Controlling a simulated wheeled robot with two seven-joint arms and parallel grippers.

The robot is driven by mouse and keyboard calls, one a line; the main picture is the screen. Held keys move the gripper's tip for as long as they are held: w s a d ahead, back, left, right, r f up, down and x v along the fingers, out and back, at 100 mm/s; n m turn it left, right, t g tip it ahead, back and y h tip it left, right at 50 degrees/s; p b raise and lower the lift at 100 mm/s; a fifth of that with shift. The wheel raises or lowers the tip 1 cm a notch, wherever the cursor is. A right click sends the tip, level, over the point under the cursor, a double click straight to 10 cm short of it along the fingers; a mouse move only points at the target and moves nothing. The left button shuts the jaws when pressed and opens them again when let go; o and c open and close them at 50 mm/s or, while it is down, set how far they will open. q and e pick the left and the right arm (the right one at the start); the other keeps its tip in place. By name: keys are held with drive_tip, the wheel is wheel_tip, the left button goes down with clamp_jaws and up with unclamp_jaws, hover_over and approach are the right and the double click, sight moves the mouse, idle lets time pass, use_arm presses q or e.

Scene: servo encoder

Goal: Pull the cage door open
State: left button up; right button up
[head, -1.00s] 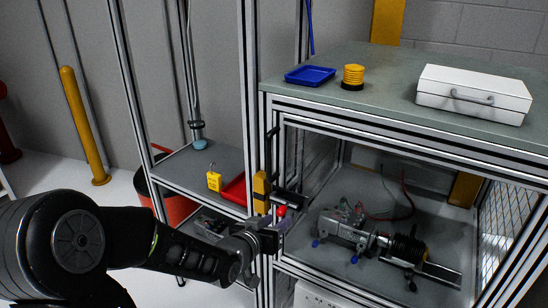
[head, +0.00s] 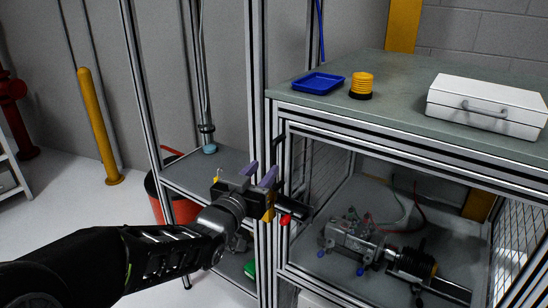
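The cage under the bench top has an aluminium-framed front (head: 284,240). I see its inside through this front, and cannot tell whether a clear pane fills it. A dark handle-like bar (head: 276,152) is on the left post, partly hidden. Below it is a yellow and black latch block (head: 268,207) with a red knob (head: 286,219). My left gripper (head: 259,173) is in front of that post, its two purple fingers apart with nothing visible between them. It overlaps the latch block in the picture; contact cannot be told. My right gripper is not in view.
A motor assembly (head: 350,238) with cables lies inside the cage. A blue tray (head: 318,83), a yellow cylinder (head: 361,85) and a white case (head: 487,105) stand on the bench top. A shelf (head: 190,170) is left of the cage. Open floor lies further left.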

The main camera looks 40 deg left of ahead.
sight(272, 159)
use_arm(q)
drive_tip(key=p+x, duration=0.1)
drive_tip(key=x, duration=0.6)
drive_tip(key=shift+w, duration=0.1)
clamp_jaws()
idle(1.3)
